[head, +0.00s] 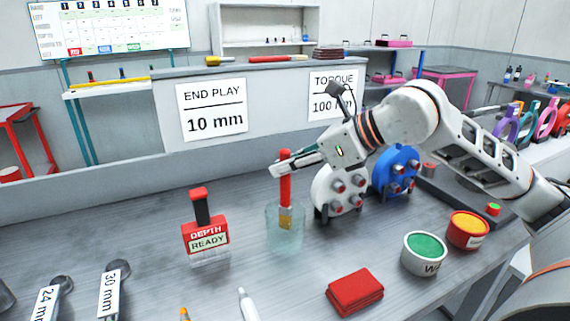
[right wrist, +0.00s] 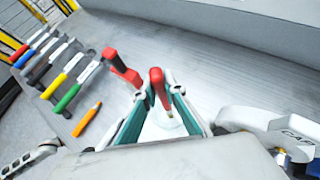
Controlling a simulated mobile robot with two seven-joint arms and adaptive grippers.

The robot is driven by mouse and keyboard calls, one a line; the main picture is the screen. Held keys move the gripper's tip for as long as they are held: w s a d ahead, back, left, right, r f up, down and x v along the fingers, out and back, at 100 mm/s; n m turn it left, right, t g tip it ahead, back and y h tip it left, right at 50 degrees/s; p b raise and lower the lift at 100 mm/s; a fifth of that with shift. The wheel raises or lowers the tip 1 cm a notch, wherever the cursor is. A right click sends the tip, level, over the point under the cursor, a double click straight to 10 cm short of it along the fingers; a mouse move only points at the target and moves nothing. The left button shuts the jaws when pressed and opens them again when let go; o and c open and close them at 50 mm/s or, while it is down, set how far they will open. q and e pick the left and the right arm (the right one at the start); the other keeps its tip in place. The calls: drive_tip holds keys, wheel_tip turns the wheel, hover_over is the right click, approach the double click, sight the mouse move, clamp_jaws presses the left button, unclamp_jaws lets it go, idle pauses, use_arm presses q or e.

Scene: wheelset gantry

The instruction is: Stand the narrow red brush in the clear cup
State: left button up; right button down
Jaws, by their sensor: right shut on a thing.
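The narrow red brush (head: 286,182) is upright, with its tan lower end inside the outline of the clear cup (head: 271,236). Whether that end touches the cup's bottom I cannot tell. My right gripper (head: 286,168) is shut on the red handle, above the cup's rim. In the right wrist view the brush's red top (right wrist: 157,78) shows between the two fingers (right wrist: 157,100). The cup stands on the grey bench. My left gripper is not in view.
A red depth gauge (head: 205,236) stands left of the cup. A white studded disc (head: 329,183) and a blue one (head: 397,165) stand to its right. A folded red cloth (head: 355,292) and a green-topped tin (head: 424,255) lie nearer the front right.

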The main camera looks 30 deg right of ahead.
drive_tip(key=c, duration=2)
unclamp_jaws()
drive_tip(key=shift+v, duration=5.95)
drive_tip(key=shift+s, duration=0.1)
